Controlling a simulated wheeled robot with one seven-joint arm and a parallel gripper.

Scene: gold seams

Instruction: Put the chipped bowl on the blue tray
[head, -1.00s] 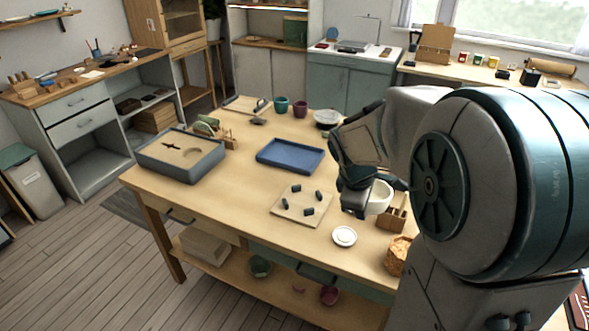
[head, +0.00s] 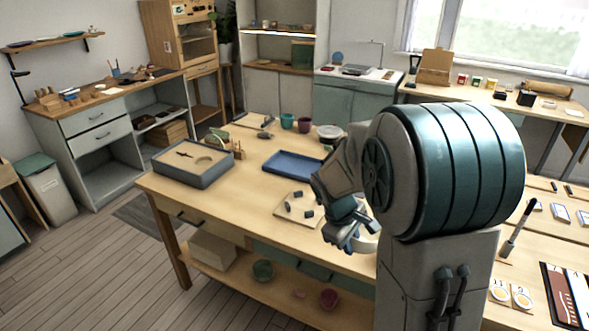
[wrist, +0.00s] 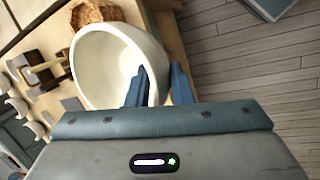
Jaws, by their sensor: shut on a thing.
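The white bowl (wrist: 97,62) is large in the wrist view, tilted with its hollow facing the camera. My gripper (wrist: 160,78) is shut on its rim wall, one finger inside and one outside. No chip is clear to see. In the head view, my gripper (head: 350,240) is over the table's front edge, with part of the bowl (head: 368,243) showing behind it. The blue tray (head: 290,163) lies empty on the table, farther back and to the left of my gripper; my arm hides its right end.
A board with several dark pieces (head: 288,213) lies between tray and gripper. A grey box (head: 192,178) stands on the left of the table (head: 232,210). Cups (head: 304,124) and a pale bowl (head: 329,132) stand behind the tray. A woven basket (wrist: 97,12) is beside the held bowl.

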